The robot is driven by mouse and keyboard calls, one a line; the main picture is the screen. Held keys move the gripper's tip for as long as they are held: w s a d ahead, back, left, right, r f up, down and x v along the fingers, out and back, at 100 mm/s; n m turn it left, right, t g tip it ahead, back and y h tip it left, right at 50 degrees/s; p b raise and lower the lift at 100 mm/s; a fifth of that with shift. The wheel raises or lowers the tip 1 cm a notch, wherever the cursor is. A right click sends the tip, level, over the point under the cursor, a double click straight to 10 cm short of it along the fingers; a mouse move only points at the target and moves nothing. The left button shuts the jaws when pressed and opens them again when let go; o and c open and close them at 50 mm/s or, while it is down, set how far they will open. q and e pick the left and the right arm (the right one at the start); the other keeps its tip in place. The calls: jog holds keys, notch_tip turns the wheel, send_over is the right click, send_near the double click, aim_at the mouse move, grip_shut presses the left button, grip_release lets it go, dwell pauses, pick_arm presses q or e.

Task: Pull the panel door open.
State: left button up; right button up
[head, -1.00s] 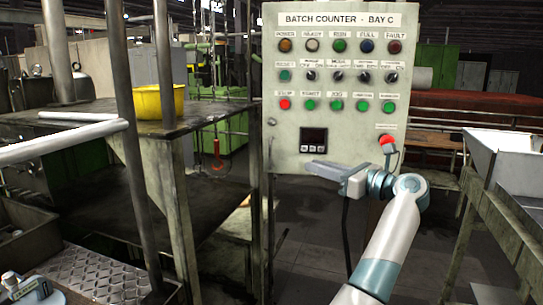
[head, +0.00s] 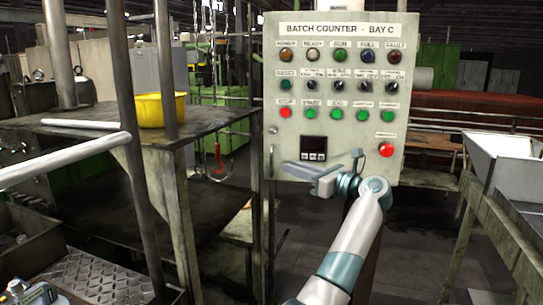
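The panel (head: 340,100) is a pale grey-green box front titled "BATCH COUNTER - BAY C", with rows of lamps, knobs and buttons. Its door looks shut, with no gap seen. A small round lock (head: 272,130) sits at its left edge, with a slim dark handle-like part (head: 271,155) below.
A dark metal table (head: 100,125) with a yellow bowl (head: 160,109) and posts stands left. A metal chute (head: 510,175) stands right. Floor below the panel looks clear.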

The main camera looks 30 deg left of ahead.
aim_at(271, 160)
pick_arm(q)
jog(key=a+p, duration=0.1)
jog(key=a, duration=0.1)
jog(key=w+a+p, duration=0.1)
jog(key=a, duration=0.2)
jog(key=a+p, duration=0.1)
jog(key=a, duration=0.2)
jog(key=shift+w+a+r, duration=0.15)
jog(key=shift+w, duration=0.1)
jog(key=shift+w+a+p, duration=0.1)
jog(key=shift+a+p, duration=0.25)
jog(key=shift+a, duration=0.2)
grip_shut()
dwell(0.7)
